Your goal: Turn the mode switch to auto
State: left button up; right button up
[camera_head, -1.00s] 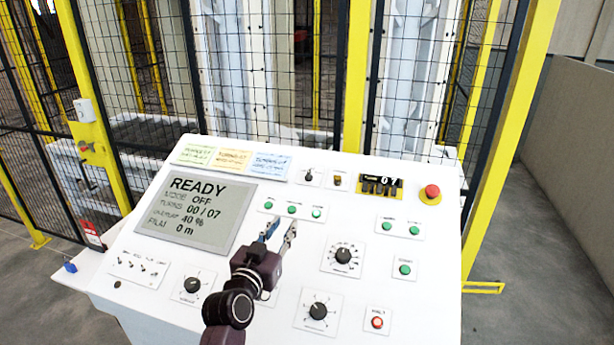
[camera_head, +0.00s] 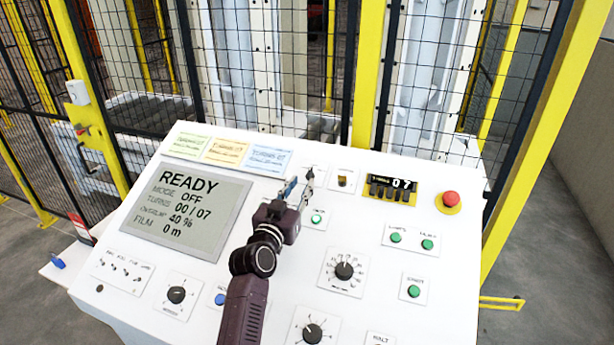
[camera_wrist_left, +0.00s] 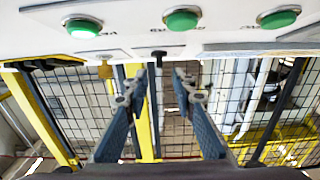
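The small black switch (camera_wrist_left: 158,56) at the top of the panel appears to be the mode switch; its label is too small to read. In the left wrist view it stands between the two fingertips, farther off than they are. In the head view my left gripper's fingers largely cover it. My left gripper (camera_head: 299,184) is open and empty, reaching over the panel towards it; it also shows in the left wrist view (camera_wrist_left: 160,88). The screen (camera_head: 188,212) reads READY and MODE OFF. My right gripper is not in view.
Black dials (camera_head: 344,271) sit lower. A mesh fence stands behind the panel.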

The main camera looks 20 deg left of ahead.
aim_at(307, 177)
pick_arm(q)
jog(key=w, duration=0.4)
jog(key=shift+d+f, duration=0.1)
jog(key=shift+f, duration=0.05)
jog(key=shift+w+f, duration=0.1)
jog(key=shift+w, duration=0.5)
jog(key=shift+s, duration=0.1)
grip_shut()
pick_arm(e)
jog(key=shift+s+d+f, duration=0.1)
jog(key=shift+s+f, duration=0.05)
